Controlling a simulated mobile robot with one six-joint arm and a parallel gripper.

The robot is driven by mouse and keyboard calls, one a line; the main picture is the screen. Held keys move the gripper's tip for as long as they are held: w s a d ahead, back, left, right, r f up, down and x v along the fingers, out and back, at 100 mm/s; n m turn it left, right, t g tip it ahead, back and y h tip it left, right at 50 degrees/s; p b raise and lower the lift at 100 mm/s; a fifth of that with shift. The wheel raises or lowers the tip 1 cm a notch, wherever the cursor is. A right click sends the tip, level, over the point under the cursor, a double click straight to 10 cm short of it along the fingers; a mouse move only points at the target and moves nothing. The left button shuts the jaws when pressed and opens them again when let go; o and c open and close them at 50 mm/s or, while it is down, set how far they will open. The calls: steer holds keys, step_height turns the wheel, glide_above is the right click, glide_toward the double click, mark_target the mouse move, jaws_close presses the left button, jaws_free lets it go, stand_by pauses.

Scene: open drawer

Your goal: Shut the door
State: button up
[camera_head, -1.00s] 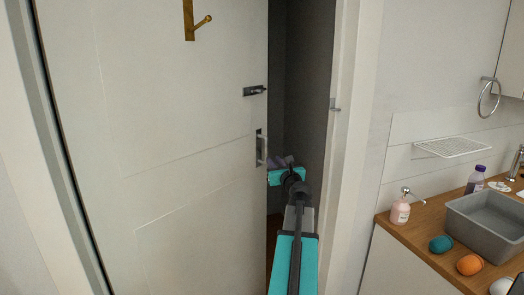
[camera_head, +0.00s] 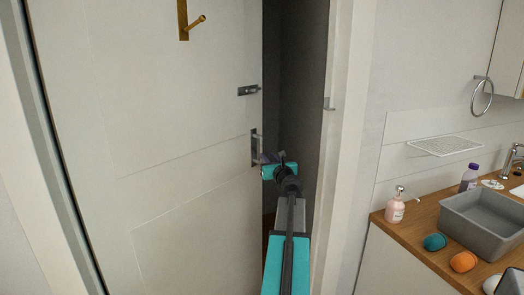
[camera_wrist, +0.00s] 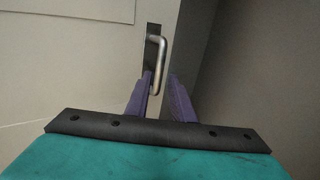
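The white door (camera_head: 180,130) stands ajar, with a dark gap between its right edge and the frame (camera_head: 335,150). A metal pull handle (camera_head: 254,148) is near that edge. It also shows in the wrist view (camera_wrist: 157,58). My gripper (camera_head: 268,158) is at the handle's lower part. In the wrist view its two purple fingers (camera_wrist: 160,77) are apart, and the handle's lower end shows between or just beyond their tips. I cannot tell whether they touch it.
At right, a wooden counter (camera_head: 420,225) holds a grey basin (camera_head: 485,222), a pink soap bottle (camera_head: 395,208) and coloured balls. My arm extends through the space before the gap.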

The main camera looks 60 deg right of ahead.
mark_target(261, 150)
steer(key=shift+x, duration=5)
jaws_close()
steer(key=shift+a, duration=0.15)
